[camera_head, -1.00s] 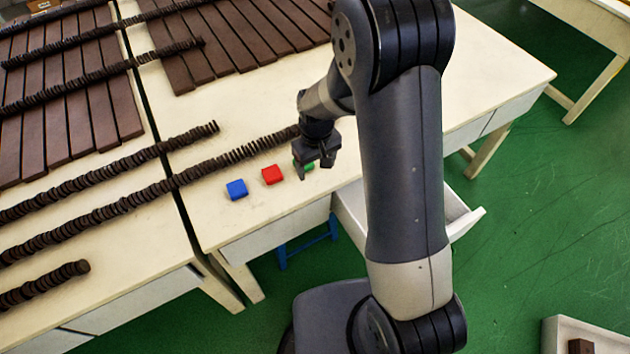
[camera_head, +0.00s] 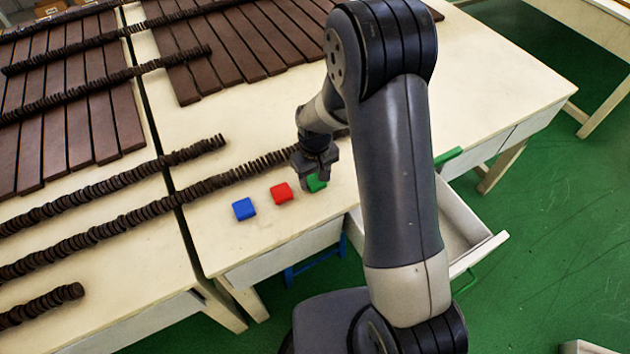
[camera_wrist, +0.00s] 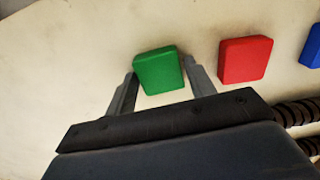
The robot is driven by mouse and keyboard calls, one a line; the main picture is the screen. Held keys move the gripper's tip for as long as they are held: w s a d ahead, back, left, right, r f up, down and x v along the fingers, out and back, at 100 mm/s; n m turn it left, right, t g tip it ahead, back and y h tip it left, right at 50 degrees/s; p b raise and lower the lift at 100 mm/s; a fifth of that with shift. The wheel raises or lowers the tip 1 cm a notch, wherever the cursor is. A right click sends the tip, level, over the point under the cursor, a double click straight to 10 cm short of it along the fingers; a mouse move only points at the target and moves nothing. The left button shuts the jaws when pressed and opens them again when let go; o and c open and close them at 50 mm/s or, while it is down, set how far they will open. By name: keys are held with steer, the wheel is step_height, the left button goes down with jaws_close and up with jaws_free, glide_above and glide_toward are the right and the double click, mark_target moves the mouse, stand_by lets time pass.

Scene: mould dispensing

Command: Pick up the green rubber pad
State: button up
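The green rubber pad (camera_head: 316,184) lies on the cream table near its front edge, partly covered by my gripper (camera_head: 318,174) in the head view. In the wrist view the green pad (camera_wrist: 158,71) sits between and slightly beyond the two fingertips of my gripper (camera_wrist: 163,75). The fingers are apart, one on each side of the pad. Table shows between the pad's lower edge and the palm. I cannot tell whether either finger touches the pad.
A red pad (camera_head: 281,193) and a blue pad (camera_head: 244,209) lie in a row left of the green one. A long row of dark discs (camera_head: 190,191) runs just behind them. An open white drawer (camera_head: 470,235) juts from the table front at right.

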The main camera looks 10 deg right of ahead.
steer(key=c, duration=0.6)
steer(key=shift+r, duration=0.15)
steer(key=shift+c, duration=0.2)
